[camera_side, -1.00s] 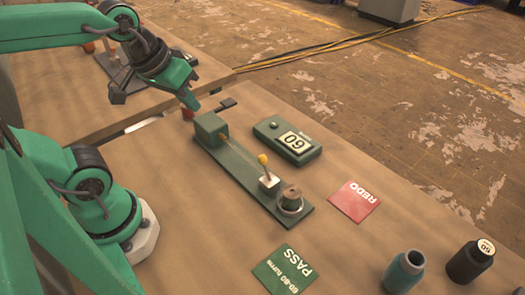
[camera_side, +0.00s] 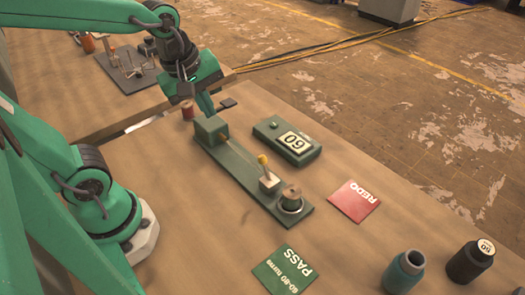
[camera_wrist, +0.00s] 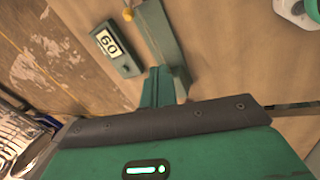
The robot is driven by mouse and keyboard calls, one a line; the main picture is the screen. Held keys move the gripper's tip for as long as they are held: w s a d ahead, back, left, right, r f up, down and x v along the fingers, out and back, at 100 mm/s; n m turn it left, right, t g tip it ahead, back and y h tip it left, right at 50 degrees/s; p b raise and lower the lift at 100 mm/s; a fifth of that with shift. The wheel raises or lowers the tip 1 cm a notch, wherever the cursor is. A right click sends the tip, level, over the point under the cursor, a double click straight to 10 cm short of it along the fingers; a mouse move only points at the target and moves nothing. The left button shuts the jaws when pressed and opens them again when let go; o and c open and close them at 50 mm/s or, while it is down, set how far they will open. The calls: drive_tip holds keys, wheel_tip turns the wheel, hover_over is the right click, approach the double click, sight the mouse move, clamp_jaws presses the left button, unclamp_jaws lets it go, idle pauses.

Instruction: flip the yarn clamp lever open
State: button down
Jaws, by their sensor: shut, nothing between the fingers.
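The yarn tester is a long green base (camera_side: 240,175) with a green block at its far left end and a spool on a round seat at its near right end. The clamp lever has a yellow ball knob (camera_side: 262,159) on a thin stem that stands up from a small pale block. The knob also shows at the top of the wrist view (camera_wrist: 127,14). My gripper (camera_side: 207,108) is shut and empty, pointing down just behind the green block, apart from the lever. Its shut fingers show in the wrist view (camera_wrist: 158,86). I cannot tell whether they touch the block.
A green counter box (camera_side: 287,142) reading 60 lies right of the tester. A red REDO card (camera_side: 354,201) and a green PASS card (camera_side: 285,269) lie flat.

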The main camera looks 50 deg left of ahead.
sight(266, 169)
drive_tip(key=w+f+n, duration=0.1)
drive_tip(key=n, duration=0.2)
drive_tip(key=f+n+g, duration=0.1)
drive_tip(key=n, duration=0.3)
drive_tip(key=w+d+n, duration=0.1)
drive_tip(key=n, duration=0.2)
drive_tip(key=shift+w+f+n+g, duration=0.3)
drive_tip(key=shift+f, duration=0.1)
drive_tip(key=shift+d, duration=0.1)
drive_tip(key=shift+f, duration=0.2)
drive_tip(key=w+d+f, duration=0.4)
drive_tip(key=f, duration=0.5)
drive_tip(key=shift+f, duration=0.35)
